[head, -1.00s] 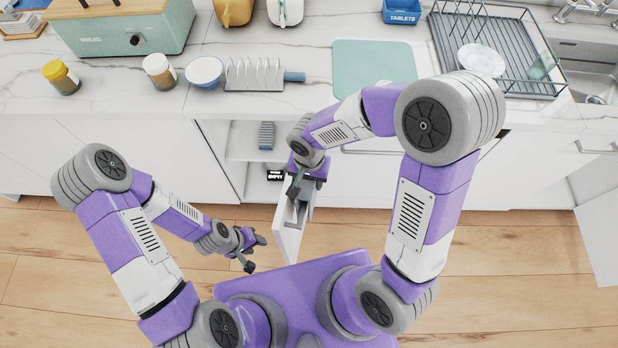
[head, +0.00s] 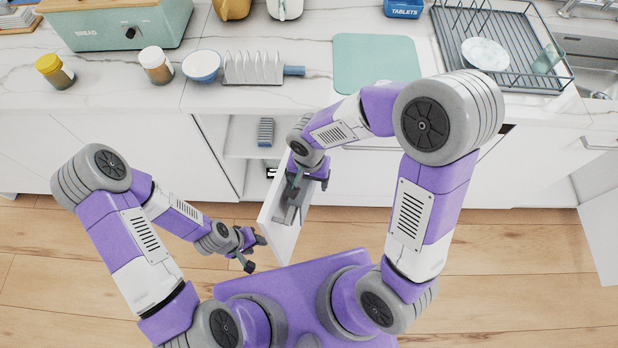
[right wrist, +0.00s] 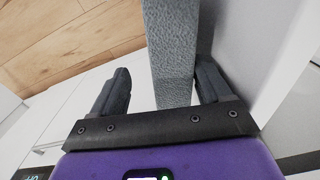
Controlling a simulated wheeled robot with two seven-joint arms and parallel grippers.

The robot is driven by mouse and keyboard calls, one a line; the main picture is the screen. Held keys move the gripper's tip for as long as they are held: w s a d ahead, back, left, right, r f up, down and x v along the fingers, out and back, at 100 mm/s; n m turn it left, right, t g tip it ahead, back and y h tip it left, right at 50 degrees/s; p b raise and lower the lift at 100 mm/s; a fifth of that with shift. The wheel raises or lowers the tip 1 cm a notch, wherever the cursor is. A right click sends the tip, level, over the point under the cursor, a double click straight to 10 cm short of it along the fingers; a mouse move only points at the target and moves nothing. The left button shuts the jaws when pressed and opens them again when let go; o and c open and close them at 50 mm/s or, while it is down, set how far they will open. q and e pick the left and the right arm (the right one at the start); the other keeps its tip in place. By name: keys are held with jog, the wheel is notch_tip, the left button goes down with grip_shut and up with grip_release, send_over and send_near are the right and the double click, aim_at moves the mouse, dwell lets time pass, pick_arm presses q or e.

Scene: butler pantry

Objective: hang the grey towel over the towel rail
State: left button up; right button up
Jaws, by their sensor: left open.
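The grey towel (right wrist: 172,50) is a long textured strip between the fingers of my right gripper (right wrist: 162,80) in the right wrist view. A gap shows between it and the left finger; the right finger is very close to it. The gripper looks open. In the head view the towel (head: 290,212) hangs along the white panel (head: 277,232) that stands out from the cabinet, just below my right gripper (head: 305,186). I cannot make out the rail. My left gripper (head: 256,253) is open and empty, to the left of the panel.
Behind the panel is an open cabinet with a shelf (head: 248,150) holding a small grey item (head: 266,131). The wooden floor (head: 100,290) is clear.

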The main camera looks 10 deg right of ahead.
notch_tip(320, 180, up, 8)
jog(key=p, duration=0.2)
jog(key=shift+f+p, duration=0.2)
jog(key=shift+p, duration=0.15)
